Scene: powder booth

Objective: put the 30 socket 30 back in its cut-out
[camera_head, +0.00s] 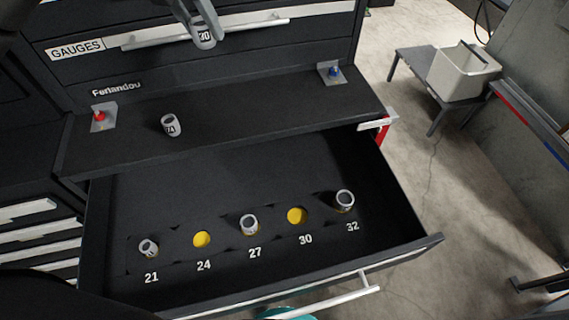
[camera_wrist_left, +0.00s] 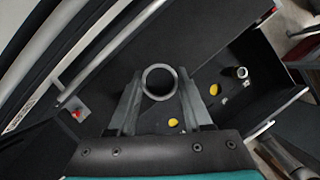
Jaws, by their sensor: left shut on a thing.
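The socket marked 30 (camera_head: 205,37) is a grey metal cylinder held by my left gripper (camera_head: 200,28), in front of the upper drawer in the head view. In the left wrist view its round open end (camera_wrist_left: 160,68) shows between the two fingers of my left gripper (camera_wrist_left: 158,95), which is shut on it. The 30 cut-out (camera_head: 297,215) is an empty yellow-bottomed round hole in the open drawer, between the 27 and 32 sockets. It also shows in the left wrist view (camera_wrist_left: 214,89). My gripper is apart from it, farther back. My right gripper is not in view.
The open drawer (camera_head: 400,190) holds sockets 21 (camera_head: 148,248), 27 (camera_head: 249,224) and 32 (camera_head: 345,200). The 24 cut-out (camera_head: 202,239) is empty. A socket marked 24 (camera_head: 170,125) stands on the black ledge (camera_head: 250,117) behind the drawer. The GAUGES drawer handle (camera_head: 240,28) is close to my gripper.

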